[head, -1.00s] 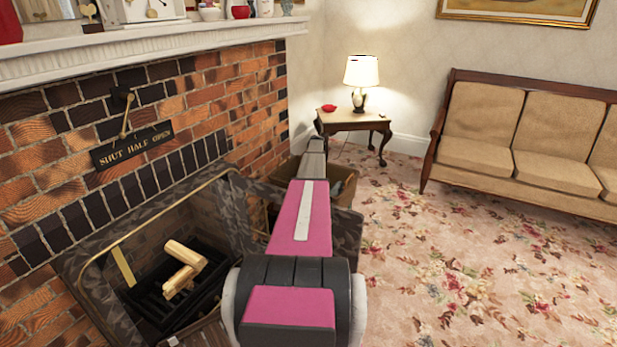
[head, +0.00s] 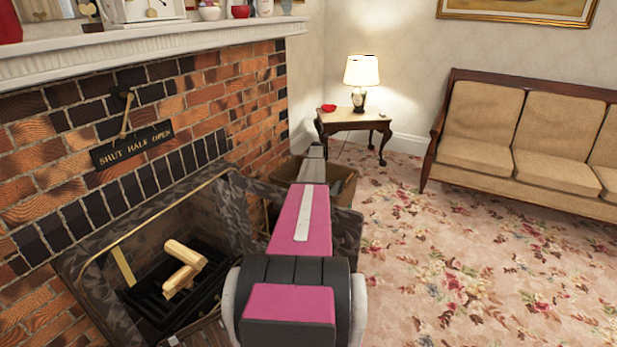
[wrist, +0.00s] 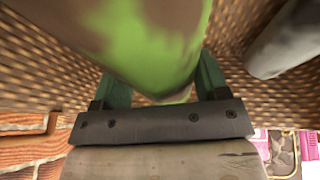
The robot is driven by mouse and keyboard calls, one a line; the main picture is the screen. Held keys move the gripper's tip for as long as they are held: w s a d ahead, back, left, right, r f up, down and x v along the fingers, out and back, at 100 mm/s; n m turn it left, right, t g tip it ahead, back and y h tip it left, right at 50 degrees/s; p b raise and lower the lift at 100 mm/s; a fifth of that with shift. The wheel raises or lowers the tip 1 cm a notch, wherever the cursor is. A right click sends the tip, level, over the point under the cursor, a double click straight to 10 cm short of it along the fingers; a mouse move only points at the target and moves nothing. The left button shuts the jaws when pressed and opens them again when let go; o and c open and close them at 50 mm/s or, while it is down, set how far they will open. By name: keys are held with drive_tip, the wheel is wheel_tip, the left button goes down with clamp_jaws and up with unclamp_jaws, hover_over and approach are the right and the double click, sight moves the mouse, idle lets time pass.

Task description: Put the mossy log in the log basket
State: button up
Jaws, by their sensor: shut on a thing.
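The mossy log (wrist: 150,35), brown with bright green patches, sits between the fingers of my gripper (wrist: 160,85) in the wrist view. My gripper is shut on it. The woven walls of the log basket (wrist: 45,70) surround the log and fingers in that view. In the head view the basket (head: 347,186) stands beside the hearth, partly hidden behind my arm. My gripper and the mossy log are hidden there. I cannot tell whether the log touches the basket floor.
A greyish log (wrist: 287,42) lies at the right in the wrist view. The fireplace grate (head: 160,303) holds pale logs (head: 183,264). A side table (head: 353,122) with a lamp (head: 361,78) stands behind the basket. The carpet (head: 450,270) at right is clear, before a sofa (head: 530,130).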

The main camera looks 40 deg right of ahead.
drive_tip(key=o, duration=1.4)
drive_tip(key=shift+c, duration=0.2)
drive_tip(key=shift+r, duration=0.45)
drive_tip(key=v, duration=1.2)
drive_tip(key=shift+r, duration=0.15)
drive_tip(key=shift+a, duration=0.1)
